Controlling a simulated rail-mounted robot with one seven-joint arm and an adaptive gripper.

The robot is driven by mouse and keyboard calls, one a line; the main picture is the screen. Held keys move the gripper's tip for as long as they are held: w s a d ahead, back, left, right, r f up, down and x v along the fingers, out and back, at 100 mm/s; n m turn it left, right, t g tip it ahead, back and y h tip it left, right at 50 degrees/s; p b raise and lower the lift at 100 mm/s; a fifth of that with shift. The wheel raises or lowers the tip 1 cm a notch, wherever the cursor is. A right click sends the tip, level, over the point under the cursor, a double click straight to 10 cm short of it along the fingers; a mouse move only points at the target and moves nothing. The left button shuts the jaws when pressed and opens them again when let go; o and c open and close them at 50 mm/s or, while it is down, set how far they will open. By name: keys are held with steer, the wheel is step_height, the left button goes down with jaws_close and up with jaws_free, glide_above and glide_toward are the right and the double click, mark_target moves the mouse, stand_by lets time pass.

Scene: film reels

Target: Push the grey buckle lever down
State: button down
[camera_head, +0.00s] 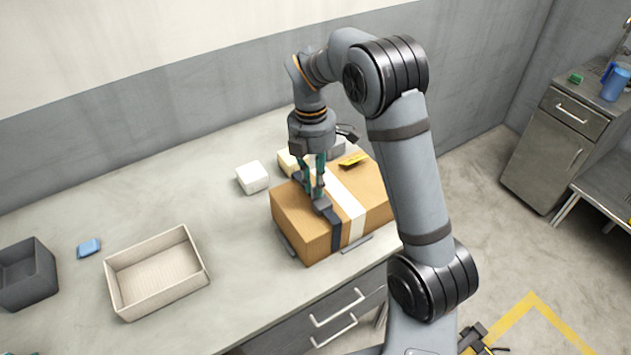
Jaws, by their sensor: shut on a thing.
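A brown cardboard box (291,228) sits on the worktop. A dark strap (337,231) runs over its top and down its front side. The grey buckle lever (322,205) is on the strap at the top of the box, near the front edge. My gripper (315,194) points down over the box top, with its fingers shut on the grey buckle lever. The fingers partly hide the buckle, and the lever's exact angle is too small to tell.
A white band (349,203) and a yellow item (353,161) are on the box. A white block (252,177) stands behind left. A beige tray (130,305), blue block (89,248) and dark bin (28,276) are at left. The worktop between tray and box is clear.

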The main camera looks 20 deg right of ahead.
steer(key=r+p, duration=0.1)
steer(key=p, duration=0.3)
steer(key=shift+w+a+g, duration=0.1)
steer(key=shift+w+g, duration=0.05)
steer(key=shift+g, duration=0.25)
steer(key=w+g+h+p, duration=0.1)
steer(key=p, duration=0.6)
steer(key=shift+a+f+g, duration=0.1)
steer(key=shift+f+g, duration=0.05)
steer(key=shift+g, duration=0.25)
steer(key=g+p, duration=0.1)
steer(key=p, duration=0.2)
steer(key=shift+w+f, duration=0.3)
steer(key=shift+f, duration=0.1)
steer(key=shift+f+g+p, duration=0.25)
steer(key=shift+g+p, duration=0.15)
steer(key=shift+s, duration=0.1)
steer(key=c, duration=1.7)
jaws_free()
